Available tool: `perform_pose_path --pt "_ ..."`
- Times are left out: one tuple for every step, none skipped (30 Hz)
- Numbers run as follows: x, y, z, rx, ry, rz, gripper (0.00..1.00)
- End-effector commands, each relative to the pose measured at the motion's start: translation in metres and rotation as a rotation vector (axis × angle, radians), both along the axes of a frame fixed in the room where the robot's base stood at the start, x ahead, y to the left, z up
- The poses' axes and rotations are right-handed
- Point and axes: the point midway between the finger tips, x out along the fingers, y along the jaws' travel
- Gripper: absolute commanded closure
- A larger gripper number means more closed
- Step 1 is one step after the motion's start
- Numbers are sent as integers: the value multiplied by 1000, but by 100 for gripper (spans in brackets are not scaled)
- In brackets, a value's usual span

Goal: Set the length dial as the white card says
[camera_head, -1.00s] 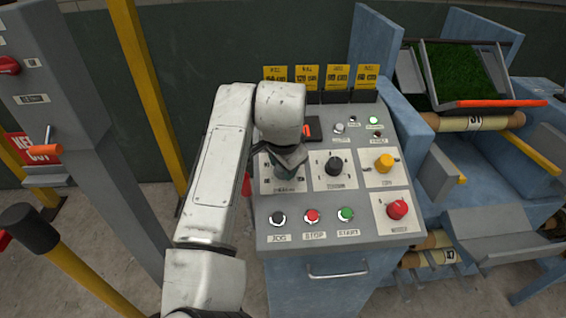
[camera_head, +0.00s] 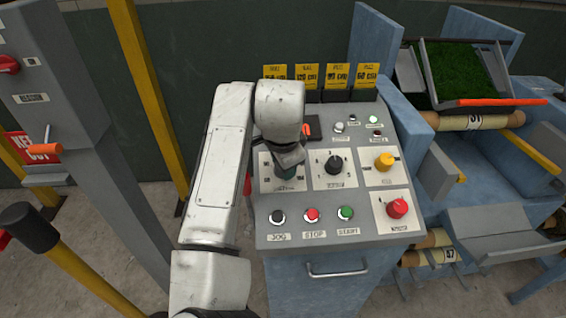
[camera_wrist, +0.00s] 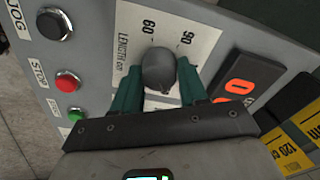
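The length dial is a dark knob on a white plate at the panel's left. In the wrist view, the knob (camera_wrist: 158,68) stands on its plate (camera_wrist: 128,30), marked "LENGTH cm", with 60 and 90 readable; other marks are hidden. My gripper (camera_wrist: 160,78) has green fingers on both sides of the knob, with no clear gap; it looks shut on it. In the head view, my gripper (camera_head: 287,168) covers most of the dial, and part of its plate (camera_head: 268,183) shows. I cannot make out a white card in either view.
Yellow cards (camera_head: 307,75) stand behind the panel; one reads 120 cm in the wrist view (camera_wrist: 288,152). A middle dial (camera_head: 334,165), a yellow knob (camera_head: 384,162), a red knob (camera_head: 397,208) and jog, stop and start buttons (camera_head: 312,215) are close by.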

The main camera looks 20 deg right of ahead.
Motion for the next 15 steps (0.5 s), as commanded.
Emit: perform_pose_path --pt "0 0 0 0 0 0 52" --pt "0 0 0 0 0 0 49" --pt "0 0 0 0 0 0 45" --pt "0 0 0 1 0 0 42" --pt "0 0 0 1 0 0 40" --pt "0 0 0 1 0 0 36" --pt "0 0 0 1 0 0 35" --pt "0 0 0 1 0 0 35" --pt "0 0 0 1 0 0 35" --pt "0 0 0 1 0 0 35" --pt "0 0 0 1 0 0 35" --pt "0 0 0 1 0 0 35" --pt "0 0 0 1 0 0 35" --pt "0 0 1 1 0 0 35" --pt "-1 1 2 1 0 0 35"
